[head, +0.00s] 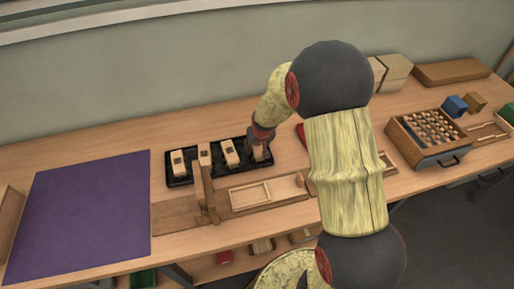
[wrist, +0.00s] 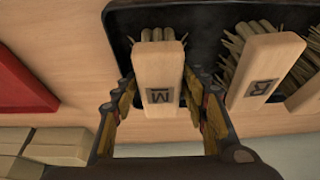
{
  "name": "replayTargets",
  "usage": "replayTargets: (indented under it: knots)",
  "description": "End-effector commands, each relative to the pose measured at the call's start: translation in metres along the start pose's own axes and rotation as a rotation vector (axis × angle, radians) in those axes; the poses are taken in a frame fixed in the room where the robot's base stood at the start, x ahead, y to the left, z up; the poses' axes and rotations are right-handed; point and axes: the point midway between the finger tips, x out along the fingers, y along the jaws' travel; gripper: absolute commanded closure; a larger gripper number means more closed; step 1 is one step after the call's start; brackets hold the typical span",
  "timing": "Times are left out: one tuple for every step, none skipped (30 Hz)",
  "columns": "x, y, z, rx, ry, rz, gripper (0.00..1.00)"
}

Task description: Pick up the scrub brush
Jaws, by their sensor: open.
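A scrub brush with a pale wooden block marked "M" (wrist: 159,85) stands in a black tray (wrist: 202,18), with its tan bristles towards the top of the wrist view. In the head view this brush (head: 258,153) is at the right end of the tray (head: 178,183). My gripper (wrist: 160,78) is open, with one finger on each side of the block. Whether the fingers touch it I cannot tell. In the head view my gripper (head: 262,134) is above the brush, and its fingers are largely hidden.
Several similar brushes stand in the tray; the neighbouring block (wrist: 262,78) is close to my right finger. A wooden upright (head: 204,186) stands before the tray. A red object (wrist: 22,85) lies beside it. A purple mat (head: 80,215) is at left, a peg box (head: 405,143) at right.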

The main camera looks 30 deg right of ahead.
Motion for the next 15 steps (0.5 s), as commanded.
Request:
replayTargets:
  knots:
    - [0.0009,0.0000,0.0004,0.000,0.000,0.000,0.56]
    - [0.0013,0.0000,0.0006,0.000,0.000,0.000,0.56]
    - [0.0018,0.0000,0.0008,0.000,0.000,0.000,0.56]
    - [0.0022,0.0000,0.0009,0.000,0.000,0.000,0.56]
    - [0.0026,0.0000,0.0011,0.000,0.000,0.000,0.56]
    - [0.0031,0.0000,0.0013,0.000,0.000,0.000,0.56]
    - [0.0034,0.0000,0.0014,0.000,0.000,0.000,0.56]
    - [0.0037,0.0000,0.0016,0.000,0.000,0.000,0.56]
    - [0.0039,0.0000,0.0016,0.000,0.000,0.000,0.56]
    - [0.0040,0.0000,0.0017,0.000,0.000,0.000,0.56]
    - [0.0041,0.0000,0.0017,0.000,0.000,0.000,0.56]
    - [0.0041,0.0000,0.0017,0.000,0.000,0.000,0.56]
    - [0.0040,0.0000,0.0016,0.000,0.000,0.000,0.56]
    - [0.0040,0.0000,0.0017,0.000,0.000,0.000,0.56]
    - [0.0040,0.0000,0.0017,0.000,0.000,0.000,0.56]
